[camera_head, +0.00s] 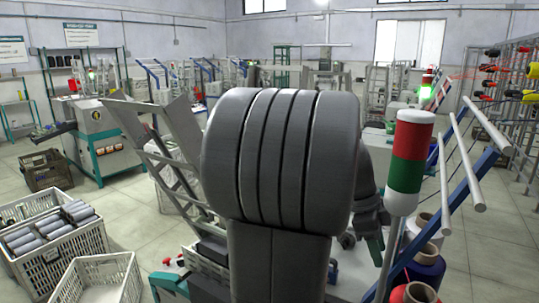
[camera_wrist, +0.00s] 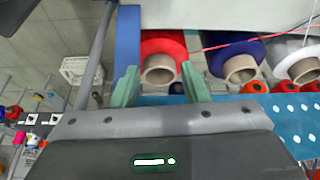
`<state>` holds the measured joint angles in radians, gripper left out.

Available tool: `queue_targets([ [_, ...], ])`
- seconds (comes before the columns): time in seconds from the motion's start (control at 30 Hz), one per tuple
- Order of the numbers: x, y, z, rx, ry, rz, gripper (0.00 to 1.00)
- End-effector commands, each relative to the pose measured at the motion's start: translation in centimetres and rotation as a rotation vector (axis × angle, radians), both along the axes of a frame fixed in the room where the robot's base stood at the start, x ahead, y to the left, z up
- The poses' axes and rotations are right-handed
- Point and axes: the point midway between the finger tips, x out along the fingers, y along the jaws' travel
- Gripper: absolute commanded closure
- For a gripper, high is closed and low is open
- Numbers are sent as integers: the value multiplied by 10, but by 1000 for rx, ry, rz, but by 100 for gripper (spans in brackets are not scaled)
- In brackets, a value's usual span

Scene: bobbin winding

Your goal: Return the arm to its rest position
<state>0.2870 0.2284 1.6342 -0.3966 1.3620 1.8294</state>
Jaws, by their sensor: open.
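My gripper (camera_wrist: 160,82) is open in the wrist view, its two green fingers spread apart. A red yarn spool (camera_wrist: 165,48) with a bare tan tube end lies beyond and between the fingers; I cannot tell how far it is from them. No thing shows held. In the head view my own grey arm fills the middle and hides most of the gripper; a green finger (camera_head: 375,250) shows at its right side, pointing down.
A blue spool (camera_wrist: 236,60) and a white spool (camera_wrist: 298,60) sit beside the red one. In the head view, a red-green-white signal light (camera_head: 410,160) stands close right of my arm. Slanted bars (camera_head: 465,170) are farther right. White crates (camera_head: 98,280) stand on the floor at left.

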Motion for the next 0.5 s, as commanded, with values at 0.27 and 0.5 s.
queue_targets([
  [0.27,0,0,-38,0,3,1,59],
  [0.5,1,0,-51,0,0,0,59],
])
